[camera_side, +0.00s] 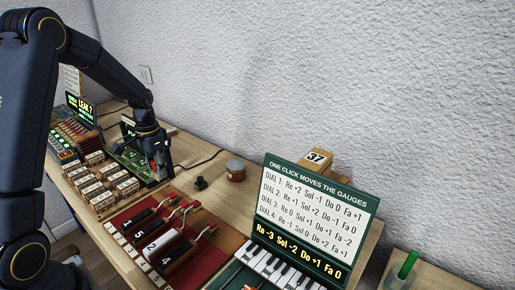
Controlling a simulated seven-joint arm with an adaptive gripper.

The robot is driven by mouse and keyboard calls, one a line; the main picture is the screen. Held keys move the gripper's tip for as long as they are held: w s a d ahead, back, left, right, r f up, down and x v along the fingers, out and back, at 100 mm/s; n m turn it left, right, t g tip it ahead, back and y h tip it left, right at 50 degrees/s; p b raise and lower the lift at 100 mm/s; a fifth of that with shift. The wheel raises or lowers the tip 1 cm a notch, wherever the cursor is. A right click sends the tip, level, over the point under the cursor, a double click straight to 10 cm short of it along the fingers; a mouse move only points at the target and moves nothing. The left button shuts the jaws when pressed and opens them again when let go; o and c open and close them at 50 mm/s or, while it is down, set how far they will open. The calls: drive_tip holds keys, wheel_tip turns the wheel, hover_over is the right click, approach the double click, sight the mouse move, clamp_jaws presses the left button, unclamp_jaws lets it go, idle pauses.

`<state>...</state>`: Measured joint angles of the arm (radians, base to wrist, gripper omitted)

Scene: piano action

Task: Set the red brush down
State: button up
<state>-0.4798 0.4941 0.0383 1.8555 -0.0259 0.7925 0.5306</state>
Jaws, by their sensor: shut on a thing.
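My gripper (158,168) points down over the green circuit board (130,158) at the board's right edge, left of the picture's middle. It is shut on the red brush (154,170). Only a small red patch of the brush shows between the dark fingers; the rest is hidden or too small to make out. I cannot tell whether the brush touches the board or the bench.
Wooden blocks (103,187) stand left of the board. A red tray (190,267) with numbered rollers lies in front. A small black object (201,183) and a round jar (235,171) stand right. A green sign (315,220) rises behind piano keys (270,262).

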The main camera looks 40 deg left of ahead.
drive_tip(key=w+a+f, duration=0.3)
drive_tip(key=w+f, duration=0.1)
drive_tip(key=w, duration=0.3)
hover_over(185, 184)
drive_tip(key=f, duration=0.4)
drive_tip(key=shift+s+d+f, duration=0.15)
drive_tip(key=shift+s, duration=0.2)
drive_tip(key=shift+w+f, duration=0.3)
drive_tip(key=shift+f, duration=1.6)
drive_tip(key=shift+f, duration=0.1)
drive_tip(key=o, duration=0.8)
drive_tip(key=shift+c, duration=0.2)
